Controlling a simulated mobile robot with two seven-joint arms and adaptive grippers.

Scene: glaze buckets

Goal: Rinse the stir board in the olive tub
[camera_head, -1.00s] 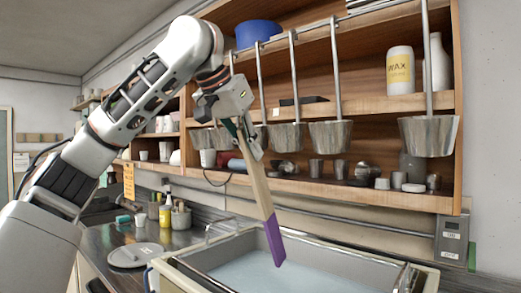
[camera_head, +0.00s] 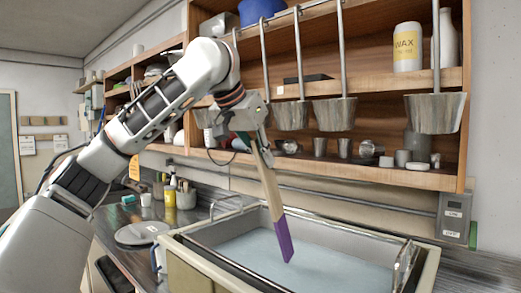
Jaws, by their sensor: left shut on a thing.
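The stir board (camera_head: 268,184) is a long pale wooden slat with a purple lower end (camera_head: 284,238). My left gripper (camera_head: 254,142) is shut on its upper end. The board hangs tilted, its purple end lowest and in front of the tub's water in the picture; I cannot tell whether it touches the water. The olive tub (camera_head: 198,272) stands below, with pale rims, a metal handle (camera_head: 405,262) at the right and bluish water (camera_head: 335,270) inside. My right gripper is not in view.
Metal ladles (camera_head: 334,112) hang from the wooden shelf (camera_head: 350,174), close behind my left gripper. Cups and a wax bottle (camera_head: 407,48) stand on the shelves. Left of the tub, a round grey lid (camera_head: 142,233) and small containers (camera_head: 186,198) are on the counter.

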